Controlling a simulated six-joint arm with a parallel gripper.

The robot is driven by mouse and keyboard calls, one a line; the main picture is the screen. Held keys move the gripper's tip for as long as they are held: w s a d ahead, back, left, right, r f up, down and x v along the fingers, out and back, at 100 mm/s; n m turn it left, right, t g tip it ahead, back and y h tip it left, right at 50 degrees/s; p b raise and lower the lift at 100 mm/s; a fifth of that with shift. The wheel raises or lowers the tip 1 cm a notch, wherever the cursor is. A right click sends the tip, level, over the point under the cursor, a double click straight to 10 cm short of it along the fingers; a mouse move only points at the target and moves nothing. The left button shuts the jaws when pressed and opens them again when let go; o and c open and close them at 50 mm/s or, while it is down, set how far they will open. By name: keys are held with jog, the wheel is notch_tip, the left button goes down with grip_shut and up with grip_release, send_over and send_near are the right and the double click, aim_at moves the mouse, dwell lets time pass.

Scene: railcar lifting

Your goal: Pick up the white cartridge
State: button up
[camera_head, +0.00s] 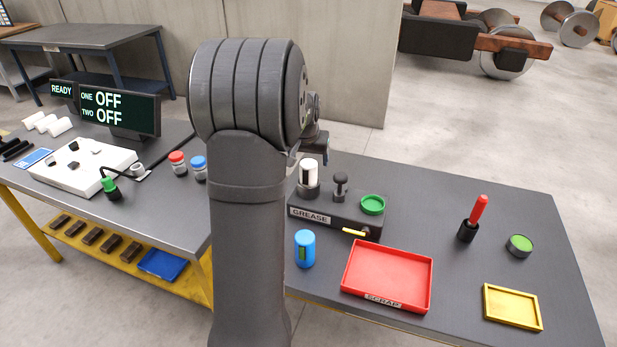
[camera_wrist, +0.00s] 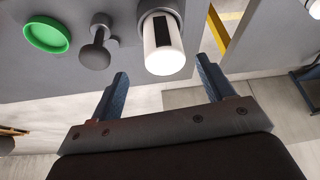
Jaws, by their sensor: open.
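The white cartridge (camera_head: 309,171) stands upright in a dark round socket at the back left of the GREASE block (camera_head: 335,213). In the wrist view the white cartridge (camera_wrist: 158,50) shows a black stripe and its near end lies just ahead of my fingers. My gripper (camera_wrist: 163,70) is open and empty, its two blue fingers to either side of the cartridge's line, apart from it. In the head view my arm hides most of the gripper; only a part shows behind the cartridge.
Beside the cartridge are a dark knob (camera_head: 340,186) and a green dish (camera_head: 373,204). A blue can (camera_head: 305,262), red SCRAP tray (camera_head: 388,258), yellow tray (camera_head: 512,306), red-handled tool (camera_head: 478,210) and green-topped tin (camera_head: 520,245) stand around.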

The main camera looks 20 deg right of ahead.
aim_at(309, 177)
jog(key=shift+w+x, duration=0.15)
jog(key=shift+x, duration=1.75)
jog(key=shift+w+x, duration=0.15)
jog(key=shift+x, duration=1.75)
jog(key=shift+a+r, duration=0.1)
jog(key=shift+a, duration=0.05)
jog(key=c, duration=1.2)
